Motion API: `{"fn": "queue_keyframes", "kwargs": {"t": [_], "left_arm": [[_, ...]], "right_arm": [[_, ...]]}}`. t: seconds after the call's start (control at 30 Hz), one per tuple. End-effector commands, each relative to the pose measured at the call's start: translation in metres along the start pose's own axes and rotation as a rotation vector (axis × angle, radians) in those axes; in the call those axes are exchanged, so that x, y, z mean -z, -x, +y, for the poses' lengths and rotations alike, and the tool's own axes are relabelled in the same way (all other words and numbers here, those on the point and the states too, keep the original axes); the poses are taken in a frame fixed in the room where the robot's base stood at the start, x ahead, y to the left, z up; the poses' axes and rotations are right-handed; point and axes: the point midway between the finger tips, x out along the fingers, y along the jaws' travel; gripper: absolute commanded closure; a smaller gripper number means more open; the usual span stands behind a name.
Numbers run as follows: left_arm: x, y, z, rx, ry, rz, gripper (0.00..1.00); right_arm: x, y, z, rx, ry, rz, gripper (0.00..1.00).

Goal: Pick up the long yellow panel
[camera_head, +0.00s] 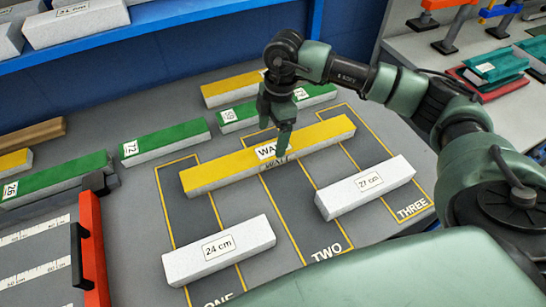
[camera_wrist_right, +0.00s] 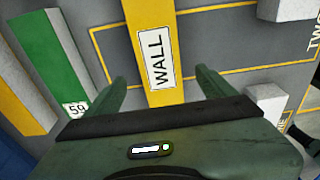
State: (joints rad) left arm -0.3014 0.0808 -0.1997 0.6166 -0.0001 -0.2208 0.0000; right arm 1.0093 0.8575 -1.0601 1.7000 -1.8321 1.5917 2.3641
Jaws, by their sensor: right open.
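The long yellow panel (camera_head: 215,174) has a white core and a WALL label. It lies across the marked lanes on the grey table, and in the right wrist view (camera_wrist_right: 150,15) it runs up from between the fingers. My right gripper (camera_head: 282,148) is over the middle of the panel, pointing down. In the right wrist view its open fingers (camera_wrist_right: 163,82) stand on either side of the panel, near the WALL label. I cannot tell how far the tips are above the table. My left gripper is not in view.
White blocks marked 24 cm (camera_head: 255,235) and 27 cm (camera_head: 390,178) lie in front of the panel. Green panels (camera_head: 165,137) and a shorter yellow panel (camera_head: 222,88) lie behind it. An orange-red bar (camera_head: 93,240) stands at the left. A blue shelf (camera_head: 170,20) runs along the back.

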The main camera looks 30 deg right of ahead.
Motion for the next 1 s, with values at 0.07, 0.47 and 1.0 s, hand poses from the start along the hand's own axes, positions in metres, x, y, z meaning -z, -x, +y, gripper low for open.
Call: {"fn": "queue_keyframes", "kwargs": {"t": [0.07,0.47,1.0], "left_arm": [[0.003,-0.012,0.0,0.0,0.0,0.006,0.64],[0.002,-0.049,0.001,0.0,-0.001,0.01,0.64],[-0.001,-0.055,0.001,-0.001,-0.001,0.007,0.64]], "right_arm": [[-0.001,-0.015,0.0,0.001,0.0,0.0,0.15],[-0.014,-0.058,0.0,0.001,0.0,-0.001,0.15],[-0.012,-0.069,0.0,0.0,0.0,0.0,0.66]]}}
